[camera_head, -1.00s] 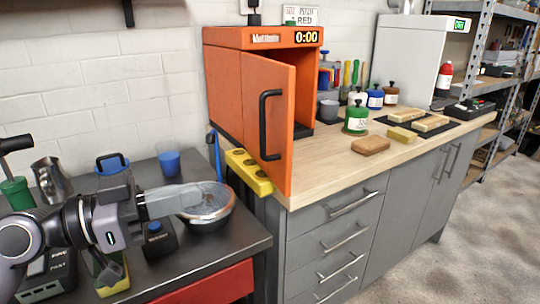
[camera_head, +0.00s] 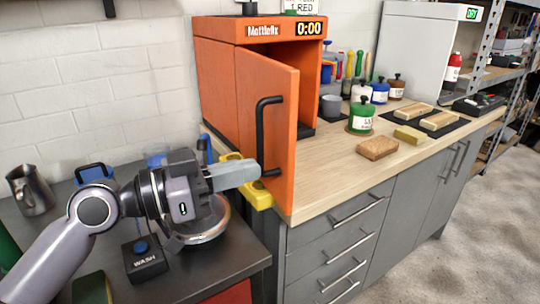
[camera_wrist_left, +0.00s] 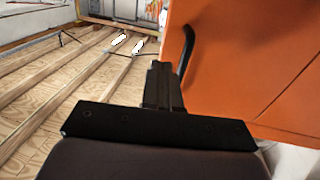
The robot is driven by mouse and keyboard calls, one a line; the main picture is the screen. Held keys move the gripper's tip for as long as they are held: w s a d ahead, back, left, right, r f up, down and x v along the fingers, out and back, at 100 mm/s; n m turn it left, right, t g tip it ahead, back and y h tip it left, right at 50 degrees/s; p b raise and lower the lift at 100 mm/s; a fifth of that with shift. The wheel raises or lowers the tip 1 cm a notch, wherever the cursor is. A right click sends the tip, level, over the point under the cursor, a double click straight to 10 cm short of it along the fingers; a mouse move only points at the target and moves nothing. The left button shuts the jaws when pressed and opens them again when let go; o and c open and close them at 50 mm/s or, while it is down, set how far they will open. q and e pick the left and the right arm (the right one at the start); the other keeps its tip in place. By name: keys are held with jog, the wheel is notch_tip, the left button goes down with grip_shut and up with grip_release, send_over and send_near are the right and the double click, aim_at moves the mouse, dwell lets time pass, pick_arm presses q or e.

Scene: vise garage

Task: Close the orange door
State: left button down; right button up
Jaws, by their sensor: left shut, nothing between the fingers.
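The orange door (camera_head: 283,145) of the orange cabinet (camera_head: 218,95) stands swung open toward me, with its outer face to the left. A black bar handle (camera_head: 260,135) is fixed to that face near the free edge. My left gripper (camera_head: 256,173) is shut and empty, by the lower end of the handle; I cannot tell whether it touches. In the left wrist view, the shut fingers (camera_wrist_left: 161,85) point forward, with the orange door (camera_wrist_left: 240,70) on the right and its black handle (camera_wrist_left: 187,48) just beyond the fingertips. My right gripper is not in view.
A yellow block with holes (camera_head: 257,196) lies beside the door's foot. A silver bowl (camera_head: 205,230) sits below my left wrist. The wooden worktop (camera_head: 335,185) holds a green jar (camera_head: 361,118) and a brown block (camera_head: 376,148) right of the door.

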aim_at(293, 159)
pick_arm(q)
jog(key=shift+p+x, duration=0.4)
jog(key=shift+x, duration=2.1)
jog(key=shift+d, duration=0.15)
